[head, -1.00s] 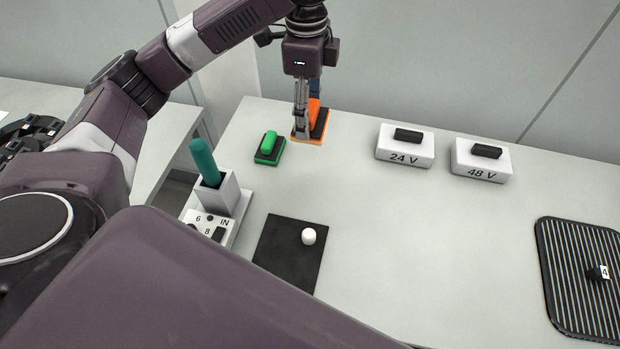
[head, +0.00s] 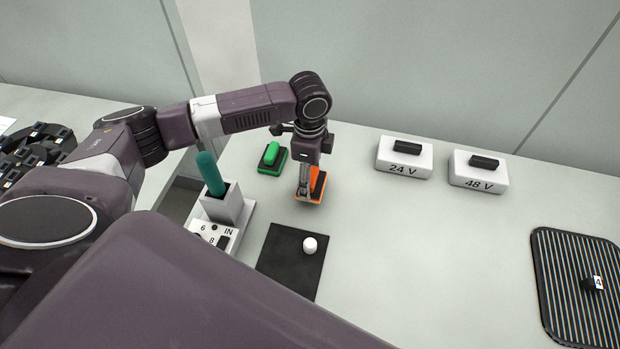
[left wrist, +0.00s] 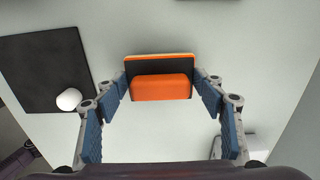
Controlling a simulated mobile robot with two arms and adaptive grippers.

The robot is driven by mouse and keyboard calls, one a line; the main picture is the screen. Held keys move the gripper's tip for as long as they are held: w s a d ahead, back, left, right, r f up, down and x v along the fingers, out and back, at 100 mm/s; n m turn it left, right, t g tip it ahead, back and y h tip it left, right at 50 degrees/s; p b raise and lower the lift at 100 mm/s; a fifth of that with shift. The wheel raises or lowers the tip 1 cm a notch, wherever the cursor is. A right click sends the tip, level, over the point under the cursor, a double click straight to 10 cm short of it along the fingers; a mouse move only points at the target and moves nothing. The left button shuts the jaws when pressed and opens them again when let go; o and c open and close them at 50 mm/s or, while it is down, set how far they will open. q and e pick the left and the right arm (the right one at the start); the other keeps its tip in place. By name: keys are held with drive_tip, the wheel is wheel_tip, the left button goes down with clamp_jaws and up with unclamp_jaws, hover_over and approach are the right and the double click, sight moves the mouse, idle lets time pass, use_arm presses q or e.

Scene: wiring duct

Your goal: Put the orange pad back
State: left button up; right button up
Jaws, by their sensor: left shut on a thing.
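The orange pad (head: 318,187) is a dark plate with an orange edge and an orange raised grip block. My left gripper (head: 304,190) comes down over it from above and is shut on it. In the left wrist view the orange pad (left wrist: 160,87) sits between the two blue-lined fingers of the left gripper (left wrist: 165,92). Whether the pad touches the table or hangs just above it, I cannot tell. My right gripper is not in view.
A green pad (head: 272,158) lies behind left. A white holder (head: 222,205) with a teal handle (head: 210,173) stands left. A black mat (head: 283,262) bears a white knob (head: 309,244). Blocks 24 V (head: 404,160) and 48 V (head: 478,173) and a ribbed mat (head: 565,310) are right; the middle is clear.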

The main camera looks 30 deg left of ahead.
use_arm(q)
drive_tip(key=shift+f, duration=0.9)
drive_tip(key=o, duration=1.2)
drive_tip(key=shift+c, duration=0.2)
wheel_tip(320, 180, up, 11)
drive_tip(key=shift+f+b, duration=0.1)
drive_tip(key=shift+b, duration=1.05)
drive_tip(key=shift+r, duration=0.65)
